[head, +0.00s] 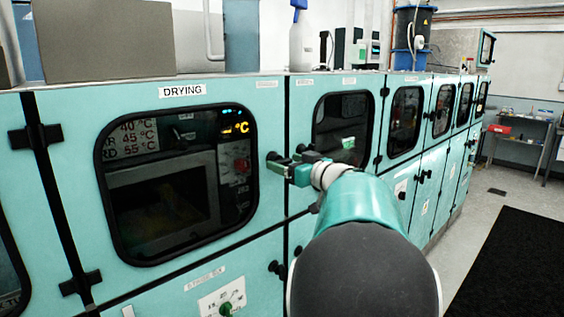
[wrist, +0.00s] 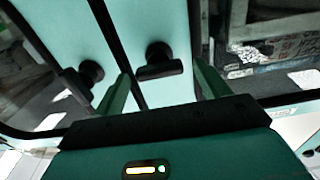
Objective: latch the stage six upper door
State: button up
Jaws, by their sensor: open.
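The upper door marked DRYING (head: 180,279), above the "STAGE SIX" label, is teal with a large black-framed window. It looks flush with the cabinet front. My gripper (head: 283,168) is at its right edge, by a black latch knob (head: 272,157). In the wrist view my gripper (wrist: 163,88) is open, its green fingers either side of a black latch handle (wrist: 160,68). The handle's bar lies nearly level in that picture. A second black knob (wrist: 91,72) is outside the left finger, across a dark seam. Contact with the handle cannot be told.
More teal cabinets with windowed doors (head: 404,122) run back to the right. A lower panel (head: 215,300) has a green knob. Bottles and boxes stand on top. A dark mat (head: 510,260) lies on the floor at right, with a grey bench (head: 518,140) behind.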

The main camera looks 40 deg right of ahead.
jog(key=shift+w, duration=1.15)
jog(key=shift+c, duration=0.4)
jog(key=c, duration=0.9)
